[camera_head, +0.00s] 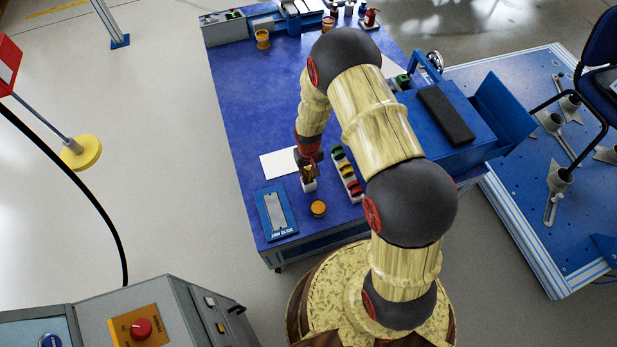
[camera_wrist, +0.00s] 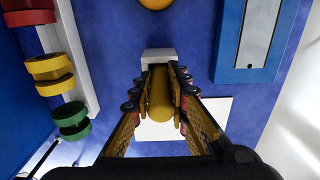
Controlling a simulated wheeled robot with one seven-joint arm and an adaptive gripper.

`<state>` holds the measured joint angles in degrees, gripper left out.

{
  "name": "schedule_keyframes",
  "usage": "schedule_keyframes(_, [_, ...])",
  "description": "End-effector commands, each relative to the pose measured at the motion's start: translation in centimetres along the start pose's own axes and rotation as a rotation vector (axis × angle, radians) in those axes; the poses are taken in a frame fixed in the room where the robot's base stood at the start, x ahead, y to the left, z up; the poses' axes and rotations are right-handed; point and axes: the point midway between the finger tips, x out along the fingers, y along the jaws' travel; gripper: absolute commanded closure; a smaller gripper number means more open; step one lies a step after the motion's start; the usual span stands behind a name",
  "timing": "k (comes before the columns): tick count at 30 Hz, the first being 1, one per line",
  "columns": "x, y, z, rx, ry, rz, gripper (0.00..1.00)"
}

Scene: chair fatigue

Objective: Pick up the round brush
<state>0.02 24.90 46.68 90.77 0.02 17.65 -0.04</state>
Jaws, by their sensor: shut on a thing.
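My gripper (camera_head: 309,171) points down over the blue table. In the wrist view its two fingers (camera_wrist: 161,76) are shut on a yellow cylindrical piece (camera_wrist: 160,100), which looks like the handle of the round brush. A small white block or holder (camera_head: 309,185) is right at the fingertips. It also shows in the wrist view (camera_wrist: 158,55) at the far end of the yellow piece. The bristles are not visible. I cannot tell whether the brush is still in the white holder or lifted clear of it.
A white rack with green, yellow and red round pieces (camera_head: 347,172) stands close to the right. A blue tray with a grey strip (camera_head: 276,212) and an orange round pot (camera_head: 318,208) lie nearer the front. A white sheet (camera_head: 278,164) lies left. The table's left middle is clear.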

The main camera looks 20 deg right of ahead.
Motion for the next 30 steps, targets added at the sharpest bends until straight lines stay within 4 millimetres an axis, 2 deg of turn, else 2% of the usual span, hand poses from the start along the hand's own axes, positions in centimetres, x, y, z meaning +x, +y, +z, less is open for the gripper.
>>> schedule_keyframes(11, [-0.5,0.0,-0.1,0.0,0.001,0.0,1.0])
schedule_keyframes(14, [-1.8,0.0,-0.1,0.0,0.002,0.0,1.0])
schedule_keyframes(24, [-8.2,0.0,-0.1,0.0,0.002,0.0,1.0])
schedule_keyframes(30, [-9.9,0.0,0.0,0.0,0.0,0.0,1.0])
